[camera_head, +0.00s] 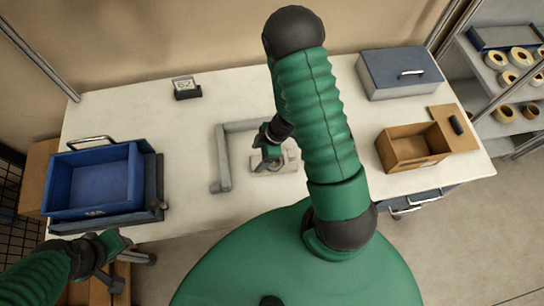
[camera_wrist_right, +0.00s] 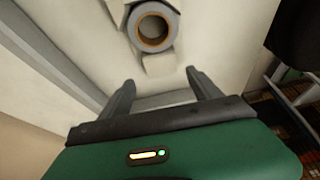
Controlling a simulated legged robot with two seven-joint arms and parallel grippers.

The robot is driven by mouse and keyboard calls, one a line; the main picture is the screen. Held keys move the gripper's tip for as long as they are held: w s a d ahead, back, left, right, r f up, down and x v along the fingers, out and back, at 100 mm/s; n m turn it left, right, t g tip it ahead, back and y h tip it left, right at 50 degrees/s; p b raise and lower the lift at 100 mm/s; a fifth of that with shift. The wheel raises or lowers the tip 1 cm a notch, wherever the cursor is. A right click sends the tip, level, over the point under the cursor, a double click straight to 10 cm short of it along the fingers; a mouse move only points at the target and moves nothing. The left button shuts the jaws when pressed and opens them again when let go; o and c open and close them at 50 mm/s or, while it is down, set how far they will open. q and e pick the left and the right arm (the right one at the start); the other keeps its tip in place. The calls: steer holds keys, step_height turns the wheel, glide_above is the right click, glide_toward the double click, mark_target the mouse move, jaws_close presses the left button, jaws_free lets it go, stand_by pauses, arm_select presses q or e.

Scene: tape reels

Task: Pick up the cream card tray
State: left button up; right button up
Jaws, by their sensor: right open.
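The cream card tray (camera_head: 290,161) lies on the white table near its middle, inside a grey L-shaped frame (camera_head: 223,165). My right gripper (camera_head: 268,158) is over it and hides part of it. In the right wrist view a cream part (camera_wrist_right: 160,66), apparently of the tray, shows ahead of the fingers. A grey tape reel with a brown core (camera_wrist_right: 152,30) lies beside it. My right gripper (camera_wrist_right: 159,77) is open, with nothing between its fingertips. My left gripper (camera_head: 112,262) is at the lower left, near the table's front edge; its jaws are unclear.
A blue bin (camera_head: 95,180) stands at the left of the table. A small black holder with a card (camera_head: 185,88) is at the back. A grey-blue box (camera_head: 400,72) and an open brown box (camera_head: 412,145) stand at the right. A shelf (camera_head: 490,75) holds several tape reels.

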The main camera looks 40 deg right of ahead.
mark_target(255, 163)
steer(key=x, duration=0.3)
steer(key=shift+s+d+f, duration=0.2)
steer(key=shift+f, duration=0.35)
steer(key=shift+a+f, duration=0.1)
steer(key=shift+a, duration=0.05)
steer(key=shift+w+a, duration=0.15)
steer(key=shift+a, duration=0.2)
steer(key=shift+c, duration=0.2)
steer(key=shift+a, duration=0.2)
steer(key=c, duration=0.5)
steer(key=shift+d, duration=0.45)
jaws_close()
steer(key=shift+a, duration=0.1)
